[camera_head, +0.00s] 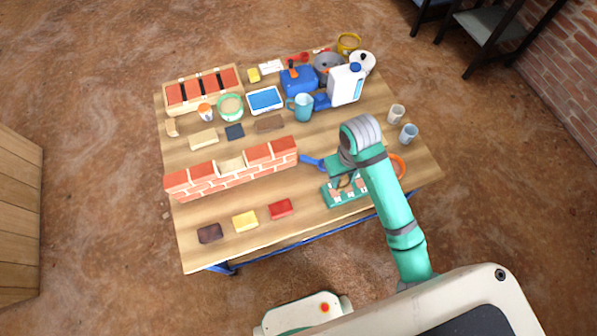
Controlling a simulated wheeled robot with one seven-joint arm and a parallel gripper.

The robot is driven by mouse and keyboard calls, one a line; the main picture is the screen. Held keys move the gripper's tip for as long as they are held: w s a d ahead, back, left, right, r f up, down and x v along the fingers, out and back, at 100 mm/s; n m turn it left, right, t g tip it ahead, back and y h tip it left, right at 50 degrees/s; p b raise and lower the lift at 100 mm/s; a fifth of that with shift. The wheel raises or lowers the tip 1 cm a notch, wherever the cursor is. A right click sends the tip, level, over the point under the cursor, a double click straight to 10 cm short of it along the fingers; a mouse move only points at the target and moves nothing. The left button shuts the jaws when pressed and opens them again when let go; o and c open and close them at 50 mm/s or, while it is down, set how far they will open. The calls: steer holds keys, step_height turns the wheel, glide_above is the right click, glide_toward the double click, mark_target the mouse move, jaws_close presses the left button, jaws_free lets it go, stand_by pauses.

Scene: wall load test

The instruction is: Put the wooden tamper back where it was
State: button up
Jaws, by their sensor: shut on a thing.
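My gripper (345,180) points down at the right of the table, low over a green tray (333,199) with pale and pinkish blocks. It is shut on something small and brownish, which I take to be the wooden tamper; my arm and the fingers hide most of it. I cannot tell whether it touches the tray. A blue-handled tool (312,161) lies just left of my gripper, its right end hidden behind my arm.
Brown, yellow and red blocks (245,221) lie in front. An orange ring (399,165) lies right.

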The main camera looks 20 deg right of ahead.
steer(key=w+a+f, duration=0.8)
steer(key=w+a, duration=0.1)
steer(key=shift+f, duration=0.35)
steer(key=shift+w+a+f, duration=0.1)
steer(key=shift+a+f, duration=0.1)
steer(key=shift+f, duration=0.05)
steer(key=shift+w+f, duration=0.15)
steer(key=shift+f, duration=1.6)
steer(key=shift+f, duration=0.1)
steer(key=o, duration=1.1)
steer(key=shift+a+r, duration=0.15)
steer(key=shift+r, duration=5.95)
